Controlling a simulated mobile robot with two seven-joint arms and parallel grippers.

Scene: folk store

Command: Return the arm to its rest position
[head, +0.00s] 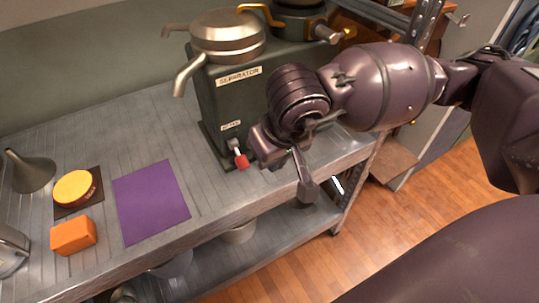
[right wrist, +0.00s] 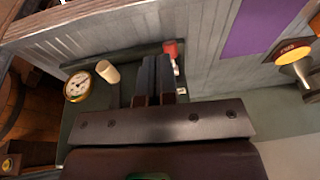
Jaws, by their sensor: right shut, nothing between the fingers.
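My right arm comes in from the right in the head view, and its gripper (head: 303,188) hangs in front of the separator machine (head: 215,100), near the shelf's front edge. In the right wrist view the two dark fingers of this gripper (right wrist: 157,60) lie side by side, shut and empty. The separator's red-tipped lever (head: 241,160) is just left of the gripper and apart from it. The red tip also shows beyond the fingers in the right wrist view (right wrist: 170,48). My left gripper is not in view.
A metal bowl with a spout (head: 228,38) tops the separator. On the metal counter (head: 120,135) are a purple mat (head: 150,203), an orange block (head: 73,235), a yellow round item (head: 75,187) and a funnel (head: 30,172). A gauge (right wrist: 77,86) is near the wrist. Wooden floor (head: 420,190) is open at right.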

